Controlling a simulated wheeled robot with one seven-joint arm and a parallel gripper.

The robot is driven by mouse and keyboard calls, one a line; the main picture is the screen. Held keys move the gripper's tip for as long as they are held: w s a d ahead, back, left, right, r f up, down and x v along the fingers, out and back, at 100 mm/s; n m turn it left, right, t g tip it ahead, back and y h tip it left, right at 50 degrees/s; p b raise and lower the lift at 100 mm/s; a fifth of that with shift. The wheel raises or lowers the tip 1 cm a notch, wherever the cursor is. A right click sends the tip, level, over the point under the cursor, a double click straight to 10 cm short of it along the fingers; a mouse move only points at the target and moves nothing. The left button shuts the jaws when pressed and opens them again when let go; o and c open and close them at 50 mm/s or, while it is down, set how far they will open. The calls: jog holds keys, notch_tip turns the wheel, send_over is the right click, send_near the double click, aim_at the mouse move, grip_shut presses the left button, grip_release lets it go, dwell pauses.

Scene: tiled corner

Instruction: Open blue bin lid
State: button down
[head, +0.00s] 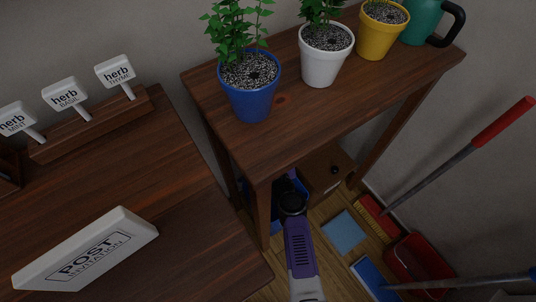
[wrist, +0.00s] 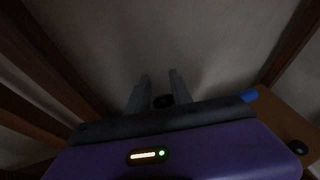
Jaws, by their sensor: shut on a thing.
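The blue bin (head: 275,224) stands on the floor under the wooden table, mostly hidden behind the table leg and my arm. In the wrist view only a small blue piece (wrist: 249,95) shows at the right. My gripper (wrist: 159,76) reaches down to the bin, and its two grey fingers are close together with a dark round knob (wrist: 163,101) between them. The gripper is shut on this knob, which seems to belong to the blue bin lid. The lid is hidden, so I cannot tell its angle. In the head view my arm's end hides the fingers.
A brown box (head: 325,172) with a black knob stands right of the bin. The wooden table (head: 300,108) above holds potted plants and a green jug (head: 424,22). A red dustpan (head: 418,262) and cloths lie at the right. A wall is behind.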

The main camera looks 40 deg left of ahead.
jog(key=shift+s+d+f, duration=0.1)
jog(key=shift+s+f, duration=0.3)
jog(key=shift+f, duration=0.3)
jog(key=c, duration=1.1)
grip_release()
jog(key=shift+f, duration=0.1)
jog(key=shift+c, duration=0.2)
jog(key=r+p+v, duration=0.1)
jog(key=p+v, duration=0.4)
jog(key=v, duration=0.2)
jog(key=shift+d+r, duration=0.15)
jog(key=shift+r, duration=0.3)
jog(key=shift+w, duration=0.15)
